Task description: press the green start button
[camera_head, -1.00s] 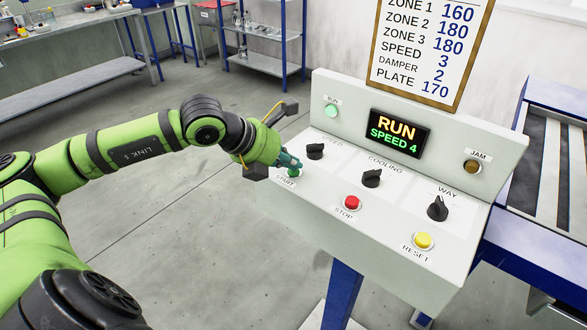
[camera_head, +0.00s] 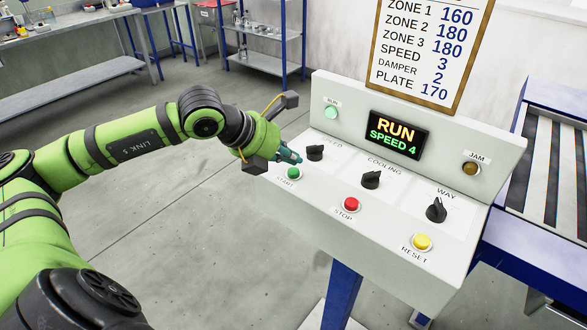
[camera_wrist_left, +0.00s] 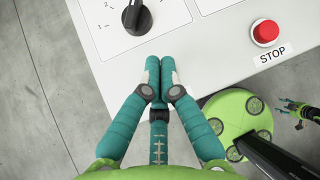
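The green start button (camera_head: 293,173) sits at the left end of the sloped control panel (camera_head: 322,190), above its START label. My left gripper (camera_head: 293,158) is just above and behind the button in the head view, apart from it, with the button top in plain sight. In the left wrist view, the left gripper's teal fingers (camera_wrist_left: 160,62) are together with nothing between them; the start button does not show there. What seems to be my right gripper (camera_wrist_left: 299,109) shows small at the right edge of that view; its fingers are unclear.
The display (camera_head: 399,134) reads RUN, SPEED 4; the RUN lamp (camera_head: 331,112) glows pale green. A black knob (camera_head: 315,153) stands close beside my left fingers. The red stop button (camera_head: 351,204), yellow reset button (camera_head: 422,242) and other knobs lie further right.

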